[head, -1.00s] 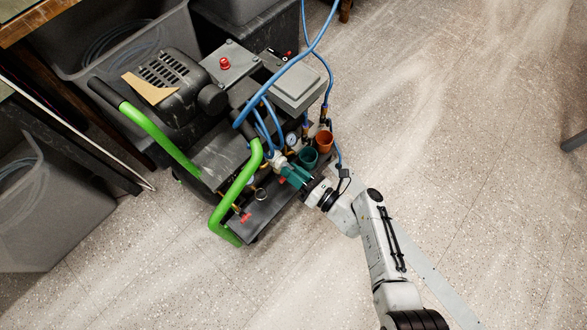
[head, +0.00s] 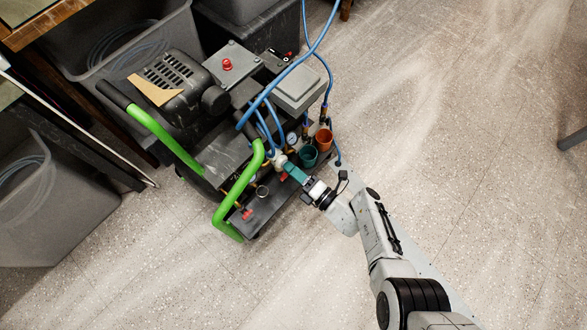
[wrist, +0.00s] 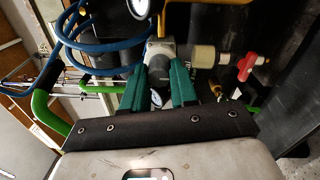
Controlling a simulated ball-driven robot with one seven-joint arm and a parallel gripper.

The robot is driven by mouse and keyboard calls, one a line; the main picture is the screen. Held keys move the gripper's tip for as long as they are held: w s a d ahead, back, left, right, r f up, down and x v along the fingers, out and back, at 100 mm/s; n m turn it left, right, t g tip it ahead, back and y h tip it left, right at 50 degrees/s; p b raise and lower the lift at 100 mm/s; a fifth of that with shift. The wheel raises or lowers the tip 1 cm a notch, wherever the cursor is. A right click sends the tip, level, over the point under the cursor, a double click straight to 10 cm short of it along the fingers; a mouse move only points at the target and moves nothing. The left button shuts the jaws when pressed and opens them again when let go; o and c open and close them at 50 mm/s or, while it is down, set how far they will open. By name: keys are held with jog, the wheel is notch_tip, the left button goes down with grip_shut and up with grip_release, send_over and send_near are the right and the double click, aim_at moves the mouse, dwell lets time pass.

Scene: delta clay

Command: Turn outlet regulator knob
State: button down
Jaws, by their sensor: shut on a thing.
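The compressor cart (head: 225,155) stands on the floor, with green handles and a front row of hoses, gauges and fittings. My gripper (head: 290,168) reaches its front from the lower right. Its teal fingers are shut on the grey outlet regulator knob, which they largely hide in the head view. In the wrist view, the gripper (wrist: 160,66) has a finger on either side of the grey regulator knob (wrist: 160,50). The contact faces are hard to make out.
Blue hoses (head: 268,95) loop above the fittings. A red-handled valve (wrist: 247,66) is right of the fingers in the wrist view. Open floor (head: 450,150) lies to the right.

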dwell(0.3)
jog(key=c, duration=0.9)
grip_release()
jog(key=p+v, duration=0.2)
jog(key=v, duration=0.9)
jog(key=shift+w+p, duration=0.1)
jog(key=shift+p, duration=0.25)
